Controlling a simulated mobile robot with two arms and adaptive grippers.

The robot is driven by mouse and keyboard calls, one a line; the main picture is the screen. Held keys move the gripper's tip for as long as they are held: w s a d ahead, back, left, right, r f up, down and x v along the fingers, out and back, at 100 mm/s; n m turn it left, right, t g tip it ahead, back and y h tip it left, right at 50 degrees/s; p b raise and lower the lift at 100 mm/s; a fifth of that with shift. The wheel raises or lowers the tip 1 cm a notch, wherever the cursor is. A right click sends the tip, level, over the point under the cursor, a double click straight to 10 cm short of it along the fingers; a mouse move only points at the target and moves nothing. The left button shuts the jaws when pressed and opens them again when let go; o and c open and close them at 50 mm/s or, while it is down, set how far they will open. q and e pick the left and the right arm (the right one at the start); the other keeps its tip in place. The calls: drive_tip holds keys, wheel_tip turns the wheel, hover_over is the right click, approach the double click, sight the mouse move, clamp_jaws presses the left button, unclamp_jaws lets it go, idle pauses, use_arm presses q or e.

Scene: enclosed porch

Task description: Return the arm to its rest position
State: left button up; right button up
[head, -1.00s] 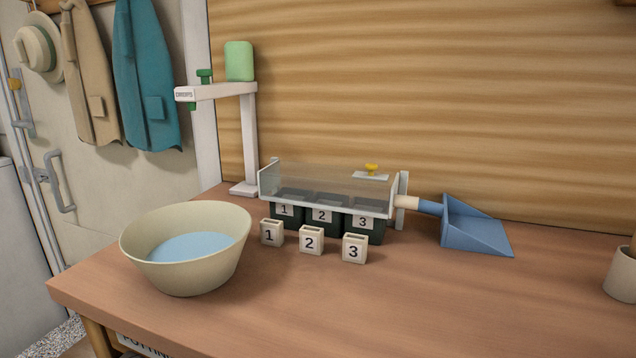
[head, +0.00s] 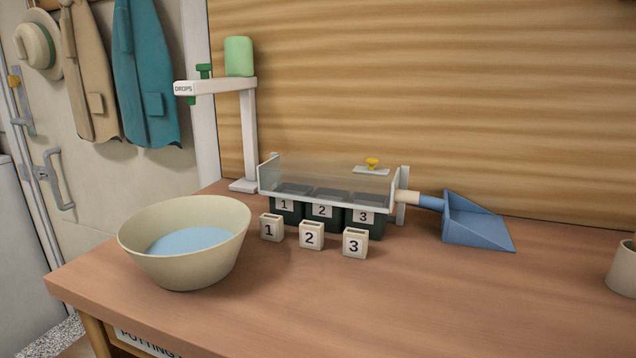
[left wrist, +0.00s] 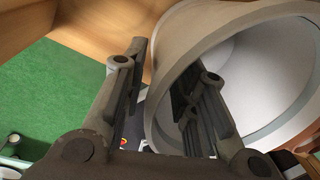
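Neither arm nor gripper shows in the head view. In the left wrist view my left gripper (left wrist: 166,60) has its two dark fingers apart, with a gap between them. A large pale round vessel (left wrist: 185,35) with a thick rim is close to it. The right-hand finger overlaps the vessel's opening in the picture; I cannot tell whether it touches. My right gripper is not seen.
The wooden bench (head: 430,300) carries a beige bowl of blue liquid (head: 140,262), numbered blocks (head: 311,236), a clear-fronted rack (head: 325,177), a drops stand (head: 249,140) and a blue scoop (head: 475,225). A pot (head: 622,270) stands at right. The front right is clear.

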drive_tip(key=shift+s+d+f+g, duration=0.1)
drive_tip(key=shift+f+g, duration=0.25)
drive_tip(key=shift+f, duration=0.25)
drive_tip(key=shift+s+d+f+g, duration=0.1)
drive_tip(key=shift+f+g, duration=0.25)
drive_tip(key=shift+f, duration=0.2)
